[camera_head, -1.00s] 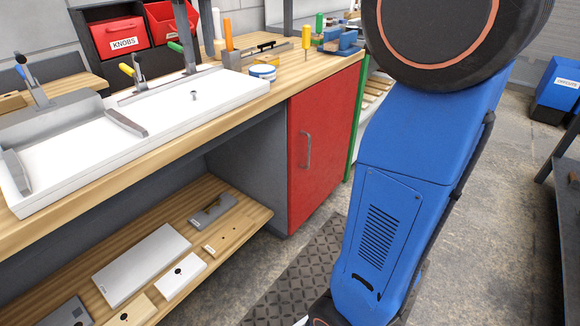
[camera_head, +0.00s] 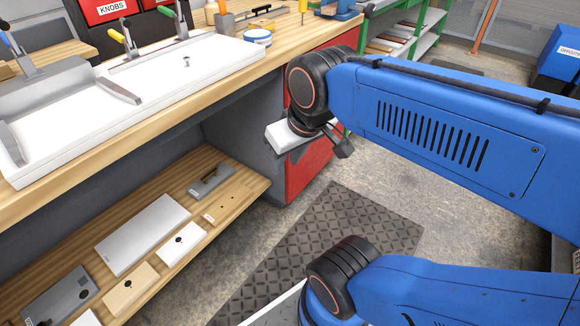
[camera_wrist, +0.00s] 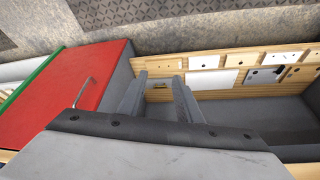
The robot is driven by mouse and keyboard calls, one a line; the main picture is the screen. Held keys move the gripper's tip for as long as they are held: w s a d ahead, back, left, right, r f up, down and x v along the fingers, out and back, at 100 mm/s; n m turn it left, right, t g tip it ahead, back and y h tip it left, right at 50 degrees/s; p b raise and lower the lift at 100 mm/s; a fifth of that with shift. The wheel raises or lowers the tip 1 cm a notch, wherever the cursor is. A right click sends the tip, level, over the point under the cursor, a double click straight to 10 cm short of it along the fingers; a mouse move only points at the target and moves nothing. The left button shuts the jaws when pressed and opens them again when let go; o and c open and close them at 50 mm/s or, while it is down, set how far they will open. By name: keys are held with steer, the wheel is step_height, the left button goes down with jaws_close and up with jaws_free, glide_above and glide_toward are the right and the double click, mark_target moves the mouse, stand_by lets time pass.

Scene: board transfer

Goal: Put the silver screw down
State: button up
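A small grey upright piece (camera_head: 186,61), which looks like the silver screw, stands on the white board (camera_head: 215,72) on the workbench in the head view. It is too small to make out in detail and does not show in the wrist view. My gripper (camera_wrist: 160,78) has its two grey fingers apart, with nothing visible between them. In the head view my wrist is in front of the red cabinet door, to the right of the board and below the bench top; my fingers are hard to make out there.
The lower wooden shelf (camera_head: 150,206) holds several plates and blocks, including a large grey plate (camera_head: 143,234). The red cabinet door (camera_head: 306,178) has a handle. A blue-and-white round tub (camera_head: 257,38) stands beside the board. The patterned floor mat (camera_head: 330,235) is clear.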

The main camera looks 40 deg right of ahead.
steer(key=shift+o, duration=0.5)
steer(key=shift+s+d+f, duration=0.1)
steer(key=shift+s+f, duration=0.45)
steer(key=shift+f, duration=0.3)
step_height(320, 180, up, 35)
steer(key=m+g+h, duration=0.2)
steer(key=m+h, duration=0.2)
steer(key=m, duration=0.8)
glide_above(184, 58)
steer(key=s+a, duration=0.4)
steer(key=a, duration=0.1)
steer(key=x, duration=1.7)
steer(key=shift+a+f, duration=0.3)
steer(key=shift+a, duration=0.1)
steer(key=shift+c, duration=0.2)
jaws_close()
